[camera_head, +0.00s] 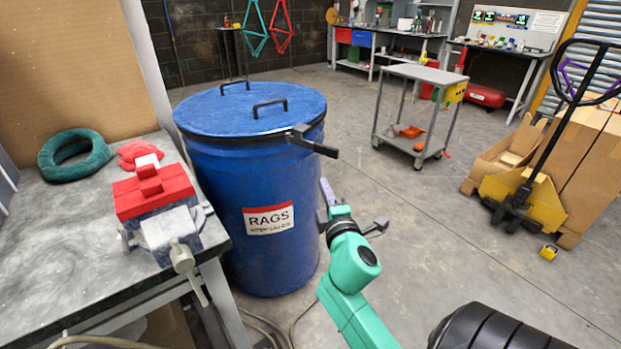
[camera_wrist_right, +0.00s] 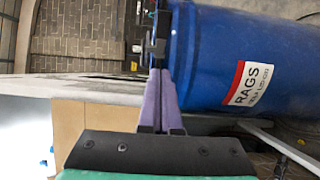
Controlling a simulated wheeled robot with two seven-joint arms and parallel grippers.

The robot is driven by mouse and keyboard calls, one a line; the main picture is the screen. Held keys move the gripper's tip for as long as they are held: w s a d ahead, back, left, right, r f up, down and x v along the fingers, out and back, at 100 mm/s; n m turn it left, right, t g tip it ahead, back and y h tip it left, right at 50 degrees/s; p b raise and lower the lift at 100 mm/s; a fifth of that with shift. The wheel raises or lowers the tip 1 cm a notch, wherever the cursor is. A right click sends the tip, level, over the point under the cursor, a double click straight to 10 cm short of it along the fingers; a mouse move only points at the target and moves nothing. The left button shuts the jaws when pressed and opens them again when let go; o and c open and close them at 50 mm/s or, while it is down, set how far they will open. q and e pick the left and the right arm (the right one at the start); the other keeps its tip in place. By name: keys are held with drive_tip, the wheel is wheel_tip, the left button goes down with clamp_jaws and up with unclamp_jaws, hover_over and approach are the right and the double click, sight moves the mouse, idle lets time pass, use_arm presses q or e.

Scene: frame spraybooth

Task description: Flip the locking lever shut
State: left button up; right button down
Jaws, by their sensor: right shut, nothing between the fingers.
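The blue drum (camera_head: 250,180) stands upright beside the workbench, with a blue lid (camera_head: 230,105) on top and a RAGS label on its side. The dark locking lever (camera_head: 318,146) is on the rim at the drum's right and sticks outward, away from the wall. My right gripper (camera_head: 326,186) is just below the lever, to the right of the drum. In the right wrist view its purple fingers (camera_wrist_right: 160,76) are shut together and empty. The lever (camera_wrist_right: 157,38) shows just beyond the fingertips there; I cannot tell whether they touch. My left gripper is not in view.
The workbench (camera_head: 60,220) at left holds a red and grey vise (camera_head: 155,200) and a green ring (camera_head: 72,155). A grey cart (camera_head: 425,74) and a yellow pallet jack (camera_head: 525,190) stand at right.

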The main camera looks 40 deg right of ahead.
drive_tip(key=p, duration=0.1)
approach(321, 152)
drive_tip(key=w+a, duration=0.2)
drive_tip(key=w, duration=0.1)
drive_tip(key=d, duration=0.1)
drive_tip(key=w+d, duration=0.2)
drive_tip(key=d, duration=0.1)
drive_tip(key=shift+r+p, duration=0.25)
drive_tip(key=shift+p, duration=0.15)
drive_tip(key=shift+w+d+f, duration=0.1)
drive_tip(key=shift+d, duration=0.2)
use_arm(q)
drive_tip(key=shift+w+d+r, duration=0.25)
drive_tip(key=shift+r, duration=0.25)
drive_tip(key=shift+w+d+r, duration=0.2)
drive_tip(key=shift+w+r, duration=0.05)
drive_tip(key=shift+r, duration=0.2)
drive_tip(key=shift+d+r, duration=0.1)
